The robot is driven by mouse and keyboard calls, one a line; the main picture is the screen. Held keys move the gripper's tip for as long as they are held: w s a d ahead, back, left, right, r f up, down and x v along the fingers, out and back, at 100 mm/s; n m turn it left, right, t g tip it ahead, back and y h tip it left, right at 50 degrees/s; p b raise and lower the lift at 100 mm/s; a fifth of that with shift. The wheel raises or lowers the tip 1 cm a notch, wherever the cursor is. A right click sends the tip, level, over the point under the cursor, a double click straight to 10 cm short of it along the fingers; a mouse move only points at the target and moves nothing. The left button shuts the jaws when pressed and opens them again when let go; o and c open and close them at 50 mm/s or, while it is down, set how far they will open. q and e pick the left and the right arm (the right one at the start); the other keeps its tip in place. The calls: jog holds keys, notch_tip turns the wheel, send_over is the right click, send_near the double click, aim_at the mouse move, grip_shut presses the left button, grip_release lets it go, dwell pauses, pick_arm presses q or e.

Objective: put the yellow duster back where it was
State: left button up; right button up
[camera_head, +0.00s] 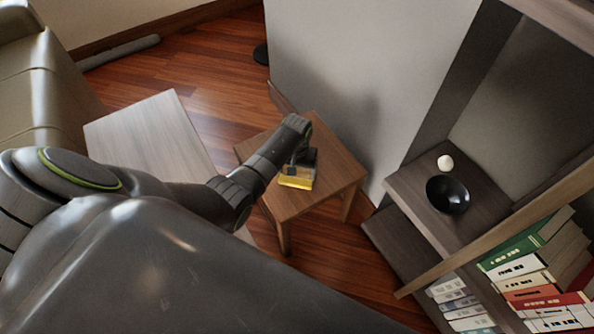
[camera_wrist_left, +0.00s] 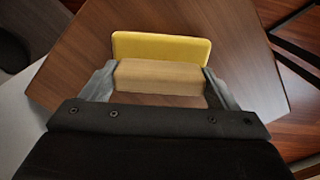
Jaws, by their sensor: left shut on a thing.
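The yellow duster (camera_head: 296,182) is in my left gripper (camera_head: 303,168), over the small wooden side table (camera_head: 325,182) in the head view. In the left wrist view the duster shows a yellow pad (camera_wrist_left: 160,48) and a tan block (camera_wrist_left: 160,78). The two fingers of my left gripper (camera_wrist_left: 160,88) are closed on the ends of the tan block. The wooden table top (camera_wrist_left: 245,60) lies behind it in that view. I cannot tell whether the duster touches the table. My right gripper is not in view.
A pale wooden table (camera_head: 150,130) stands left of the side table, with a beige sofa (camera_head: 35,90) beyond it. At right, a dark shelf (camera_head: 415,180) holds a black bowl (camera_head: 447,195) and a white ball (camera_head: 445,162). Books (camera_head: 540,270) fill the lower right.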

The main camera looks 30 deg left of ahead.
pick_arm(q)
jog(key=shift+f, duration=0.2)
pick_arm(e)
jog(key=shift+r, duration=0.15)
pick_arm(q)
jog(key=o, duration=0.9)
jog(key=shift+r, duration=0.15)
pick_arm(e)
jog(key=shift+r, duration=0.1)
pick_arm(q)
jog(key=shift+r, duration=0.3)
notch_tip(320, 180, up, 10)
jog(key=p, duration=0.4)
jog(key=shift+r, duration=0.75)
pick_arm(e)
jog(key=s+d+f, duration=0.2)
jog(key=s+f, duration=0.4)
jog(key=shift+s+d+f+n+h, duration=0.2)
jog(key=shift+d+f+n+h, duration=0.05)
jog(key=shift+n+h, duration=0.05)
